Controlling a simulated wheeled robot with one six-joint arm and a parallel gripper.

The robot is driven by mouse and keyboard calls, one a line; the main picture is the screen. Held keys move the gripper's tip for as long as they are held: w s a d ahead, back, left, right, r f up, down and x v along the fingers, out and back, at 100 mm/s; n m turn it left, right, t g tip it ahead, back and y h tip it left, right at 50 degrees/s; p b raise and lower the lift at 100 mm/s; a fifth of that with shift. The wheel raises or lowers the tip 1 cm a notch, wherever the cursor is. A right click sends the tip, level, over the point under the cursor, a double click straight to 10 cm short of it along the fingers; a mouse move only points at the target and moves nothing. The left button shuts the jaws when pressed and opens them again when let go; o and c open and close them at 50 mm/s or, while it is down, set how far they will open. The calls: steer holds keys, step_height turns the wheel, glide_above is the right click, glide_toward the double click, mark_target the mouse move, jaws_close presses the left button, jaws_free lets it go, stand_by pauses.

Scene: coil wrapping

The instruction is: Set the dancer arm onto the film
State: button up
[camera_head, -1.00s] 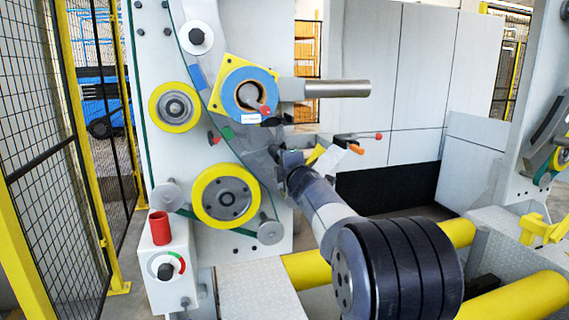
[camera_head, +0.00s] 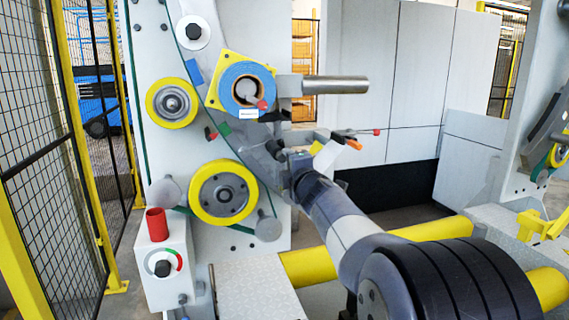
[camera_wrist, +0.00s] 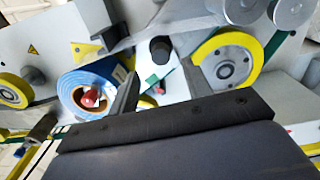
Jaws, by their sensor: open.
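The blue film roll (camera_head: 228,88) sits on a yellow square plate at the upper middle of the machine's upright panel. A red knob lies before its core. In the wrist view the roll (camera_wrist: 70,87) is left of my left finger. A small lever with red and green ends (camera_head: 212,134) is below the roll, left of my gripper; I cannot tell surely whether it is the dancer arm. My gripper (camera_head: 279,152) is in front of the panel, below and right of the roll. Its fingers (camera_wrist: 160,88) are apart with nothing seen between their tips. My wrist partly hides the panel.
Yellow-rimmed rollers (camera_head: 172,103) (camera_head: 223,194) stand left of and below the roll. A metal bar (camera_head: 336,86) juts right from the roll's mount. A red-tipped rod (camera_head: 358,132) is right of my gripper. A control box (camera_head: 160,262) with a red cup is lower left. A mesh fence stands left.

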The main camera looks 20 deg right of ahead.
mark_target(282, 158)
steer(key=shift+s, duration=1.95)
steer(key=w+p, duration=0.1)
steer(key=w, duration=1)
steer(key=shift+s, duration=0.2)
